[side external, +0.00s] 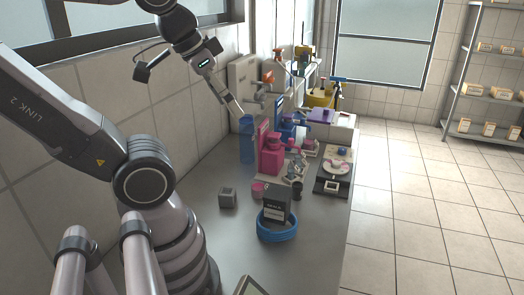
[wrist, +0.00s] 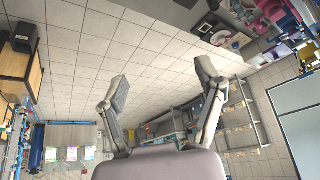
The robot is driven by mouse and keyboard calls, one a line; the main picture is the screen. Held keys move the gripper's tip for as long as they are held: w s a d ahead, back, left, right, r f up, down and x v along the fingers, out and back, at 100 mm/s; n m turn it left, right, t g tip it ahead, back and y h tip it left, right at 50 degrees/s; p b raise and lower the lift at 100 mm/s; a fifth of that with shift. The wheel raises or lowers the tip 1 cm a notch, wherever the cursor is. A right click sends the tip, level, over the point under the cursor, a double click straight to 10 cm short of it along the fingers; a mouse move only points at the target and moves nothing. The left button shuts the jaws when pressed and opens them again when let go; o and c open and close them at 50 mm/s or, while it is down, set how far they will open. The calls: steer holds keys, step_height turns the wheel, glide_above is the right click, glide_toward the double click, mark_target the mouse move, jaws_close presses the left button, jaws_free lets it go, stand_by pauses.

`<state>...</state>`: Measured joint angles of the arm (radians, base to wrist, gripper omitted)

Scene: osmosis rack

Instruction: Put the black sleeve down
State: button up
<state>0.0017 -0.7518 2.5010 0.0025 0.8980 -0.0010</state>
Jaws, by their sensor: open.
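A black box-like piece (side external: 277,203) with pale lettering, which may be the black sleeve, stands in or against a blue ring (side external: 277,231) on the grey bench. A small black cup-like piece (side external: 297,189) stands just behind it to the right. My gripper (side external: 236,108) is raised above the back left of the bench, well apart from both black pieces, near a tall translucent blue cylinder (side external: 246,140). In the wrist view my gripper (wrist: 160,75) has its two fingers spread with nothing between them. The wrist view faces the room, floor and shelves.
A small grey block (side external: 228,197) and a pink cup (side external: 258,190) stand near the ring. Pink bottles (side external: 271,157) and blue bottles crowd the back. A dark tray-like device (side external: 334,173) sits at the right edge. The bench front is mostly clear.

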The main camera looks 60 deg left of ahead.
steer(key=g, duration=0.5)
glide_above(297, 184)
steer(key=d, duration=0.1)
step_height(297, 184, down, 23)
steer(key=shift+g, duration=0.3)
steer(key=f, duration=0.8)
steer(key=a+f, duration=0.1)
steer(key=f, duration=0.3)
steer(key=shift+w, duration=0.15)
steer(key=shift+f, duration=2.85)
steer(key=c, duration=1.1)
